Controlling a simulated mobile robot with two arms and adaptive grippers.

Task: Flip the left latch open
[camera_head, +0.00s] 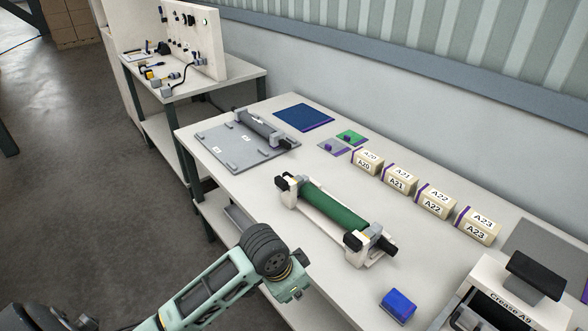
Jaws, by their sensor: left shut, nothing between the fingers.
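The unwind stand (338,226) is a pale cradle on the table, holding a green roll (335,207) lengthwise. The left latch (290,184) is a black block on the stand's left end bracket; I cannot tell its exact position from here. The right latch (357,242) is a similar black block at the right end. My left gripper (294,291) is at the table's front edge, in front of the stand and well apart from both latches. It is shut and empty, its fingers small and partly hidden by the wrist. My right gripper is not in view.
A grey board (233,154) with a dark roller lies at the table's far left. Labelled boxes (433,201) stand in a row along the back. A blue block (397,306) sits front right, beside a "Crease A9" machine (510,299).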

